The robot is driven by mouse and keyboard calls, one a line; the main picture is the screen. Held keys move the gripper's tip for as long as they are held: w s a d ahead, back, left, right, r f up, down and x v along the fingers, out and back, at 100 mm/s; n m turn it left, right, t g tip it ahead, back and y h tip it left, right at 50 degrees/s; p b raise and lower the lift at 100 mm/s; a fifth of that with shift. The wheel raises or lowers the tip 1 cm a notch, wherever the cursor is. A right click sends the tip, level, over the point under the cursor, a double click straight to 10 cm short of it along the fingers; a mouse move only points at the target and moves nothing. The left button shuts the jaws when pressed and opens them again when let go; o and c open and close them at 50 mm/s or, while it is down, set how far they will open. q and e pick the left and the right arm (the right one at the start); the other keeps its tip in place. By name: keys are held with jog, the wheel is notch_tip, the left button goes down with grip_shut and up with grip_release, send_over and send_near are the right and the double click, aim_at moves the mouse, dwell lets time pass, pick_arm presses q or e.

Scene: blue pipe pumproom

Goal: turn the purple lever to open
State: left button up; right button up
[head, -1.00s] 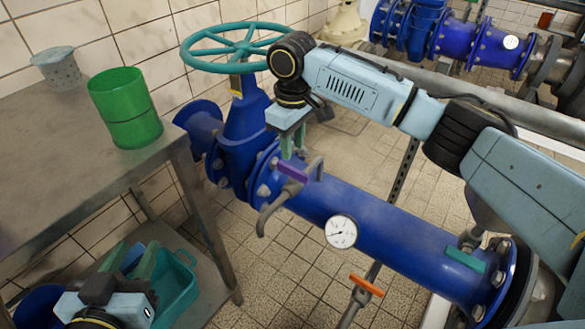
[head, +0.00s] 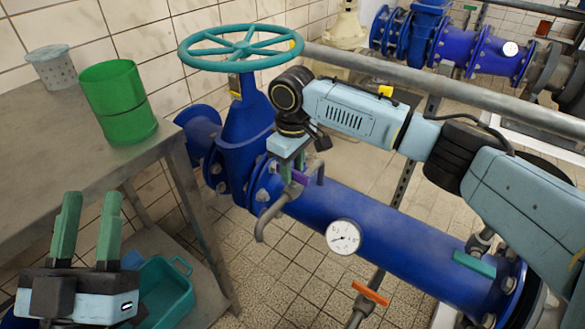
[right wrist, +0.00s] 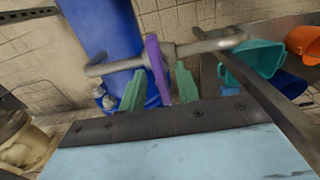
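The purple lever (head: 300,178) is on the blue pipe (head: 365,228), just right of the big blue valve body, and is partly hidden by my right gripper (head: 290,166). In the right wrist view the lever (right wrist: 157,70) stands between the two green fingers of my right gripper (right wrist: 160,80). The left finger is close to or touching it; a gap shows on the right, so the gripper is open around it. My left gripper (head: 85,225) is open and empty, fingers up, in front of the metal table at lower left.
A green cup (head: 120,102) and a grey perforated cup (head: 55,67) stand on the metal table (head: 50,140). A teal handwheel (head: 240,47) tops the valve. A gauge (head: 343,237), an orange lever (head: 370,293) and a teal lever (head: 474,264) are further along. A teal crate (head: 165,290) sits below.

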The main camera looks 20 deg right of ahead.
jog(key=shift+c, duration=0.4)
grip_shut()
